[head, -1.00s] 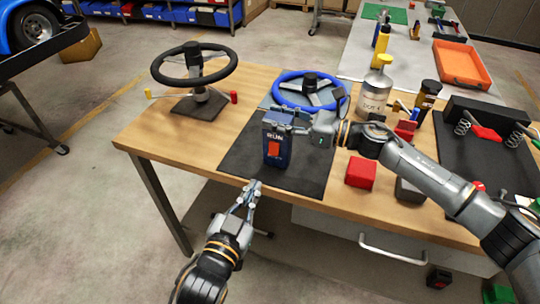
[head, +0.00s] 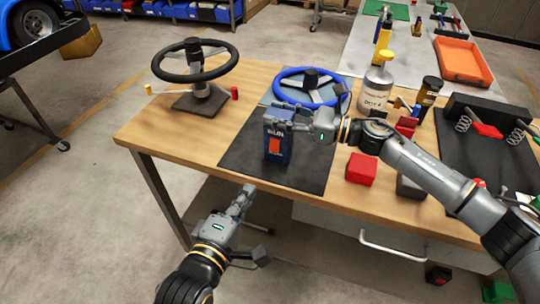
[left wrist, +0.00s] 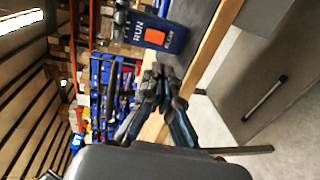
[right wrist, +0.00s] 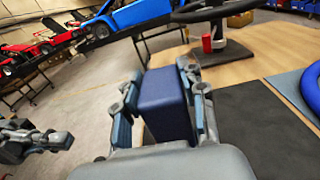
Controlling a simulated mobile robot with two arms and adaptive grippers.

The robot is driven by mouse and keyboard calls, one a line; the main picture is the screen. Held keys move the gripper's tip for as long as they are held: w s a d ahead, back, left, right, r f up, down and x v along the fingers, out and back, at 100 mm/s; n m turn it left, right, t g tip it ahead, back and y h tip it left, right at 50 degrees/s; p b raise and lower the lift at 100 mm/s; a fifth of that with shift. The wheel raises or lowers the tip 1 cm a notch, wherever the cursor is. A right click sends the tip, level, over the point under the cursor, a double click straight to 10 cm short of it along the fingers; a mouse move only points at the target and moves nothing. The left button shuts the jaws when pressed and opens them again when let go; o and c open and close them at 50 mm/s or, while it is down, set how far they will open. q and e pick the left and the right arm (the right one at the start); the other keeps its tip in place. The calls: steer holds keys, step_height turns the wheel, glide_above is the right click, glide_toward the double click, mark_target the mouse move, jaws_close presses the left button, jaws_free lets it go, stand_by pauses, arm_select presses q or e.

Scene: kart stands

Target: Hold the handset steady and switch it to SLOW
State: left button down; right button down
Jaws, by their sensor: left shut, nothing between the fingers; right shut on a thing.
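The handset (head: 278,155) is a dark blue box with an orange-red switch (head: 274,146) on its front. It stands upright over the black mat near the table's front edge. My right gripper (head: 287,120) is shut on its upper part from the right; the right wrist view shows the blue body (right wrist: 165,105) between both fingers. In the left wrist view the handset (left wrist: 172,42) shows RUN on one side of the switch and a blurred word on the other. My left gripper (head: 248,189) is shut and empty, in front of and below the handset, apart from it.
A blue steering wheel (head: 310,88) lies behind the handset and a black one (head: 195,62) stands left. A red block (head: 361,169), a bottle (head: 377,88) and a pedal unit (head: 490,125) are to the right. The mat (head: 240,160) is bare left of the handset.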

mark_target(274, 150)
arm_select(q)
steer(key=shift+w, duration=0.15)
steer(key=x, duration=1.3)
steer(key=shift+w+d+f, duration=0.1)
steer(key=shift+w+d, duration=0.05)
steer(key=shift+w, duration=0.15)
steer(key=shift+w+d+f+t, duration=0.1)
steer(key=shift+w+f+t, duration=0.15)
steer(key=shift+w+t, duration=0.05)
steer(key=shift+r, duration=0.1)
steer(key=s+a+f, duration=0.2)
steer(key=s+a, duration=0.2)
steer(key=s, duration=0.9)
steer(key=shift+a+f, duration=0.1)
steer(key=shift+f, duration=0.05)
